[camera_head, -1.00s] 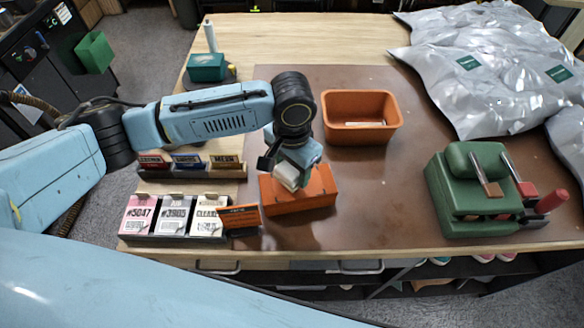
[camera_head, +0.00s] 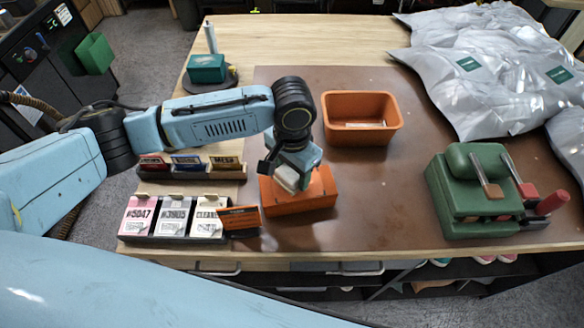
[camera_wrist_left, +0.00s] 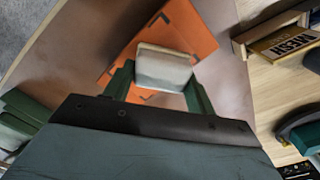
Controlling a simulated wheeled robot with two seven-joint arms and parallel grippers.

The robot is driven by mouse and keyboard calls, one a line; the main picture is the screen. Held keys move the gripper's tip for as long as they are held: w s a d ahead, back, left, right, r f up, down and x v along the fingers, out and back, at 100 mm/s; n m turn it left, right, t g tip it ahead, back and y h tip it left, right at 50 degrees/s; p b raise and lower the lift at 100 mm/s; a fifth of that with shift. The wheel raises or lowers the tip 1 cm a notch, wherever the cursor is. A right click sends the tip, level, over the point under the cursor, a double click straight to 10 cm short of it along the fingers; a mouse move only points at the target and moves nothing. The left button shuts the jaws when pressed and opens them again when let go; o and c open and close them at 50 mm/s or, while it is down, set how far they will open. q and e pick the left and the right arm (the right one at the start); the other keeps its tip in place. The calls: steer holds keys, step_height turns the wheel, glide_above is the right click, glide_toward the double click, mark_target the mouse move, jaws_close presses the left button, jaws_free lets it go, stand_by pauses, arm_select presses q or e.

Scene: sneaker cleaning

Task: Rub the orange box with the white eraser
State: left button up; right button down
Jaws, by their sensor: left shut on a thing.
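The orange box (camera_head: 313,196) lies on the brown mat near the front edge of the table. My left gripper (camera_head: 287,180) is over the left part of the box and is shut on the white eraser (camera_head: 285,177). In the left wrist view the eraser (camera_wrist_left: 163,68) sits between the two green fingers, with the orange box (camera_wrist_left: 186,32) right behind it. The eraser is at or just above the box; I cannot tell whether they touch. My right gripper is not in view.
An orange bin (camera_head: 361,117) stands behind the box. A green device with levers (camera_head: 470,190) is at the right, and silver bags (camera_head: 480,75) lie at the back right. Card holders (camera_head: 172,216) stand left of the box. The mat between box and green device is clear.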

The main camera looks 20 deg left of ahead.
arm_select(q)
steer(key=shift+f, duration=0.75)
